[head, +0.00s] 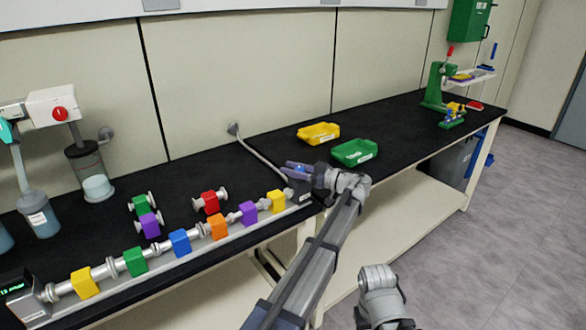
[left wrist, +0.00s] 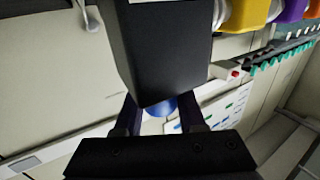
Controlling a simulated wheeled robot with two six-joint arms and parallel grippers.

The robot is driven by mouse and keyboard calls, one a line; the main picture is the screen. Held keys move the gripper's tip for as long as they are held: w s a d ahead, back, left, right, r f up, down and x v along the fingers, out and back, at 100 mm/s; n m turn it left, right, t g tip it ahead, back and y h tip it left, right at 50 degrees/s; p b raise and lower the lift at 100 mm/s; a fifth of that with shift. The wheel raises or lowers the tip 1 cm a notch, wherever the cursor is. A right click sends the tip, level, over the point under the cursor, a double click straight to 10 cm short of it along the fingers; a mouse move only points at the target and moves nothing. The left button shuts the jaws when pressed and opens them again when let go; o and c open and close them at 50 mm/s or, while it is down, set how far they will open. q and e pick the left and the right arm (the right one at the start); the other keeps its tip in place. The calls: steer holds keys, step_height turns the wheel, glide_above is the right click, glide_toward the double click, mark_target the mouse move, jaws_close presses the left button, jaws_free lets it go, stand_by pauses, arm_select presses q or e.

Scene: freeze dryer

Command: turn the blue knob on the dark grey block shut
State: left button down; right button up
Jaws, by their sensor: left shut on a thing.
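The dark grey block (head: 297,186) stands at the right end of the row of pipe pieces, near the bench's front edge. It fills the upper middle of the left wrist view (left wrist: 160,45). The blue knob (left wrist: 160,106) shows below the block, between the two fingers. My left gripper (head: 299,168) reaches over the block from the right and is shut on the knob. In the left wrist view the dark fingers (left wrist: 158,115) stand on both sides of the knob. The knob's turn angle is hard to tell. My right gripper is not in view.
A pipe row with coloured blocks, including an orange one (head: 218,228), runs left along the bench. A thin grey pipe (head: 262,155) rises behind the dark block. A green tray (head: 355,152) and yellow tray (head: 319,133) lie behind right. The bench between them and the green press (head: 437,88) is mostly clear.

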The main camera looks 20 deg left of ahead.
arm_select(q)
steer(key=shift+s+n+g, duration=0.25)
steer(key=shift+n+g, duration=0.8)
steer(key=shift+g, duration=0.6)
steer(key=shift+s+n+g, duration=0.2)
steer(key=shift+n+g, duration=0.85)
steer(key=shift+g, duration=0.6)
steer(key=shift+s, duration=0.1)
steer(key=c, duration=0.5)
jaws_free()
